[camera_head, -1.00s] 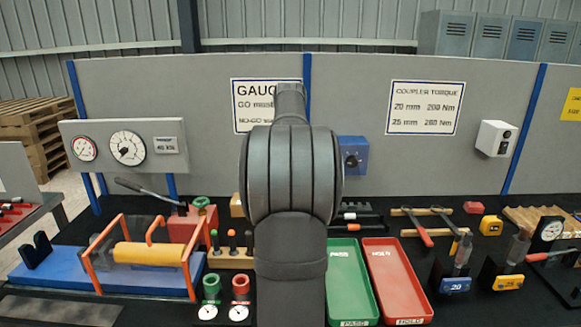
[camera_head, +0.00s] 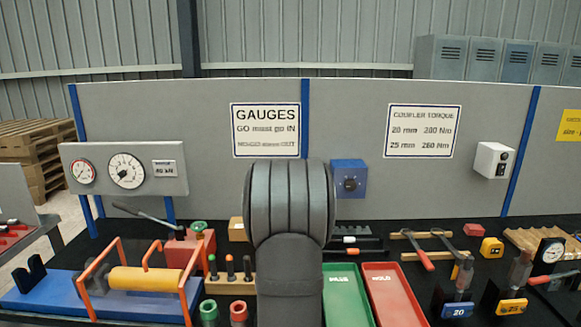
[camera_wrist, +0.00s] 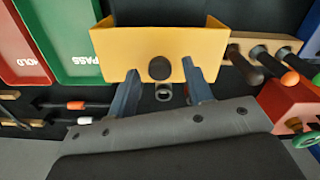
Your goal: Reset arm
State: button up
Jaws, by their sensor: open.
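My arm (camera_head: 289,215) rises in the middle of the head view and hides part of the bench behind it. My gripper is hidden in that view. In the wrist view my gripper (camera_wrist: 163,72) has its two blue-grey fingers apart. A yellow open-topped box (camera_wrist: 160,45) lies beyond the fingertips. A dark round end (camera_wrist: 159,68) and a small grey ring (camera_wrist: 164,92) show between the fingers. I cannot tell whether the fingers touch the box. Nothing is visibly held.
A green PASS tray (camera_head: 346,298) and red HOLD tray (camera_head: 394,296) lie right of my arm. An orange-framed fixture with a yellow cylinder (camera_head: 146,279) stands left. A wooden tool rack (camera_head: 230,286) is close by. A grey panel (camera_head: 220,190) stands behind the bench.

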jog(key=shift+f, duration=0.3)
jog(key=shift+s, duration=0.15)
